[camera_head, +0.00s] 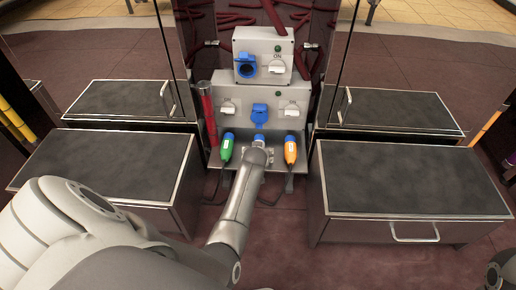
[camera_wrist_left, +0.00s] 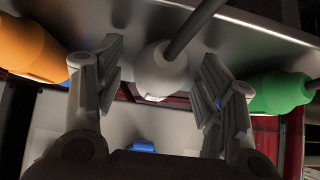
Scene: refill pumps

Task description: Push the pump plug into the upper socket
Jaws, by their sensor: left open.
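A white-and-blue plug (camera_head: 259,139) lies in the middle of the shelf, between a green plug (camera_head: 227,147) and an orange plug (camera_head: 290,149). My left gripper (camera_wrist_left: 160,68) is open, its fingers on either side of the middle plug, which shows as a pale body with a dark cable (camera_wrist_left: 163,72) in the left wrist view. Whether the fingers touch it cannot be told. My right gripper is not in view.
The orange plug (camera_wrist_left: 28,48) and green plug (camera_wrist_left: 278,93) flank the fingers closely in the wrist view. A red cylinder (camera_head: 208,114) stands left of the panel. Dark-topped cabinets (camera_head: 105,165) (camera_head: 410,178) stand either side.

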